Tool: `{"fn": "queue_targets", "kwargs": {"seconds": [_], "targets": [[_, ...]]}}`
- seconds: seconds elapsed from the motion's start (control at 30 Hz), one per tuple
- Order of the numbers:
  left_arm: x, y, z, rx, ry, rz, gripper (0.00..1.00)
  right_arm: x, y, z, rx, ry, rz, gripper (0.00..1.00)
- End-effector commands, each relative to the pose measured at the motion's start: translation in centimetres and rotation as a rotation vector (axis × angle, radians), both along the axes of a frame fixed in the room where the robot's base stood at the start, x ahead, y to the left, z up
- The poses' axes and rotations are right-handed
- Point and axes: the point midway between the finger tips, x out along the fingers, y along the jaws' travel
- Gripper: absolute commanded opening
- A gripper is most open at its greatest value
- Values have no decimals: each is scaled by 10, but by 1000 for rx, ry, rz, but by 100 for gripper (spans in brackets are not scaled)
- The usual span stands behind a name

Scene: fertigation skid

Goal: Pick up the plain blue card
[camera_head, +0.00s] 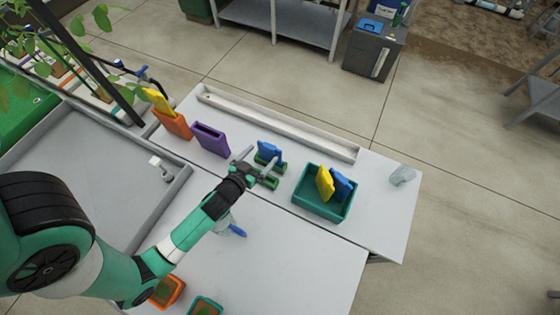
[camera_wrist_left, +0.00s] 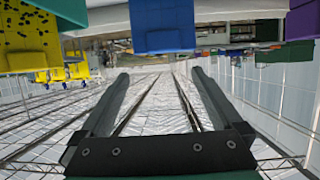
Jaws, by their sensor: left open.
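A blue card (camera_head: 270,151) stands upright in a small green holder (camera_head: 270,163) on the white bench. In the left wrist view the blue card (camera_wrist_left: 163,22) shows a plain face at the top middle, beyond the fingertips. My left gripper (camera_head: 257,165) is open and empty, on the near side of this card, with its fingers pointing toward it. In the left wrist view the gripper (camera_wrist_left: 160,74) has its fingers wide apart with nothing between them. My right gripper is in neither view.
A teal bin (camera_head: 309,203) right of the gripper holds a yellow card (camera_head: 324,184) and another blue card (camera_head: 342,186). A purple holder (camera_head: 210,139) and an orange holder (camera_head: 173,124) with a yellow card stand to the left. A pale trough (camera_head: 280,122) runs behind.

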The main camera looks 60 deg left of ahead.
Motion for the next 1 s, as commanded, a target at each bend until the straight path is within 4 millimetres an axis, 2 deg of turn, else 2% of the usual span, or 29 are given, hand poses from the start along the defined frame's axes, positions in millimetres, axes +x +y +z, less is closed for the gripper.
{"fn": "queue_targets", "kwargs": {"seconds": [0.03, 0.27, 0.53, 0.8, 1.0], "targets": [[-11, 2, -21, -8, 17, 17, 100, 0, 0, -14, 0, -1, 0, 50], [-8, 9, -19, -8, 16, 29, 100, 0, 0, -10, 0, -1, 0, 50], [29, 35, -38, -8, 14, 27, 100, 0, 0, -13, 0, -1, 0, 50], [40, 42, -44, -7, 15, 26, 100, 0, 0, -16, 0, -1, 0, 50], [67, 56, -58, -7, 13, 26, 100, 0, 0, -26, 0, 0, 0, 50]]}}
